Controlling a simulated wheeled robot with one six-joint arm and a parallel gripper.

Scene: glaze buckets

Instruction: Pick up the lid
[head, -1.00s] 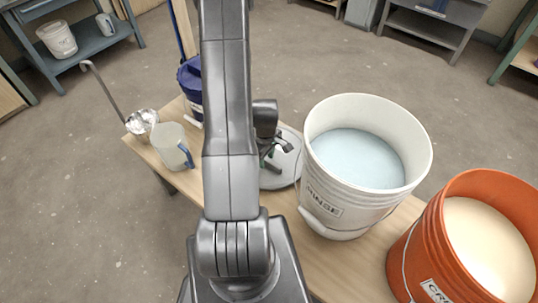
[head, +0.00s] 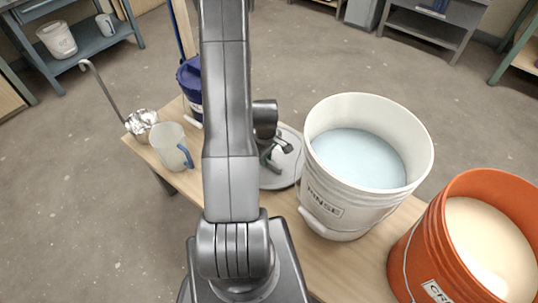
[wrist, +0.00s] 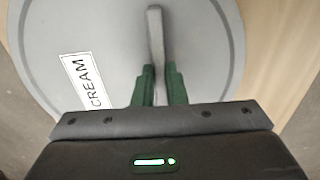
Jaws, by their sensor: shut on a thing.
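The lid is a grey disc on the wooden bench, partly hidden behind my arm in the head view (head: 282,178). In the wrist view the lid (wrist: 110,35) fills much of the picture and has a white label reading CREAM and a raised grey bar handle (wrist: 155,30). My gripper (wrist: 159,75) has its green fingers on both sides of the handle, shut on it. In the head view my gripper (head: 268,160) is over the lid. Whether the lid is clear of the bench, I cannot tell.
The white RINSE bucket (head: 330,205) with pale blue liquid stands close right of the lid. The orange bucket (head: 425,245) with cream liquid is farther right. A clear pitcher (head: 168,150), a metal ladle (head: 141,122) and a dark blue bucket (head: 190,85) stand left of my arm.

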